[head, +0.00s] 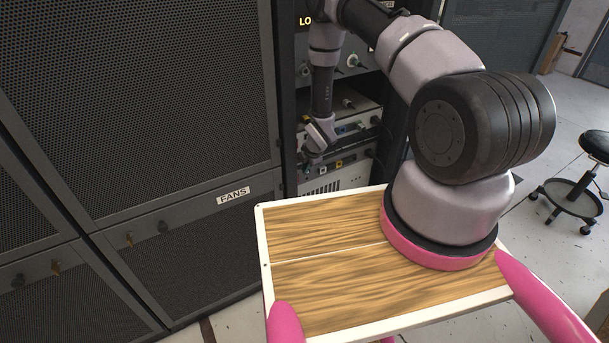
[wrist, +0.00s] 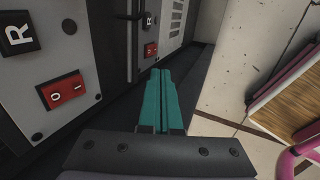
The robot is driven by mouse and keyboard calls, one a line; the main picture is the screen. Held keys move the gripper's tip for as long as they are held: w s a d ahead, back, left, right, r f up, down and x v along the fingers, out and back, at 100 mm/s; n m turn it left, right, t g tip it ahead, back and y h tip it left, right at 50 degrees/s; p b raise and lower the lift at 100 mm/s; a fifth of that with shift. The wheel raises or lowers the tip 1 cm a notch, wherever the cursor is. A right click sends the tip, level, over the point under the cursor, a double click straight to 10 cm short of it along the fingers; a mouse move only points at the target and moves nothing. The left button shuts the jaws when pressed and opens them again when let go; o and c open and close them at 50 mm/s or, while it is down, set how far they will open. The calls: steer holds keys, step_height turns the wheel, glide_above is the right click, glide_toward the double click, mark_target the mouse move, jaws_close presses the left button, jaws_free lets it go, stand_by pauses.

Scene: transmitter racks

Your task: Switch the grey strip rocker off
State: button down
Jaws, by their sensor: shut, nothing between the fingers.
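In the wrist view a red rocker (wrist: 62,92) marked O and I sits in a black frame on a light grey panel at the left. A second, smaller red rocker (wrist: 151,49) shows farther along, on another light panel. I cannot tell which one the task calls the grey strip rocker. My gripper (wrist: 160,72) has teal fingers, closed together and empty. They lie to the right of the near rocker, apart from it, with their tips just below the far rocker in the picture. In the head view my gripper (head: 314,155) is small and partly hidden at the rack front.
A black label with a white R (wrist: 18,33) sits above the near rocker. In the head view the open rack bay (head: 350,125) holds several units. A closed mesh cabinet marked FANS (head: 233,196) stands left of it. Open floor (head: 555,130) and a stool (head: 575,190) are at the right.

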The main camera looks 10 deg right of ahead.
steer(key=shift+s+d+r, duration=0.1)
steer(key=shift+s+r, duration=0.05)
steer(key=shift+r, duration=0.7)
steer(key=shift+s+r, duration=0.15)
steer(key=shift+r, duration=0.65)
steer(key=w+d+r+m+h, duration=0.1)
steer(key=w+r+m, duration=0.15)
steer(key=r, duration=0.75)
steer(key=w+d+r+m, duration=0.2)
steer(key=r+m, duration=0.2)
steer(key=r, duration=0.7)
steer(key=s+d+r+m+t, duration=0.1)
steer(key=s+r+m, duration=0.15)
steer(key=r, duration=0.65)
steer(key=s+d+r+m, duration=0.1)
steer(key=s+r+m, duration=0.15)
steer(key=r, duration=0.55)
steer(key=s+d+r+m, duration=0.1)
steer(key=s+r+m, duration=0.5)
steer(key=r, duration=0.5)
steer(key=s+r+m, duration=0.4)
steer(key=s+r, duration=0.1)
steer(key=s, duration=0.6)
steer(key=s+r+m+t+y, duration=0.1)
steer(key=s+r+m, duration=0.3)
steer(key=s, duration=0.8)
step_height(320, 180, up, 3)
steer(key=shift+s+a+f, duration=0.2)
steer(key=shift+s+a, duration=0.05)
steer(key=shift+s, duration=0.05)
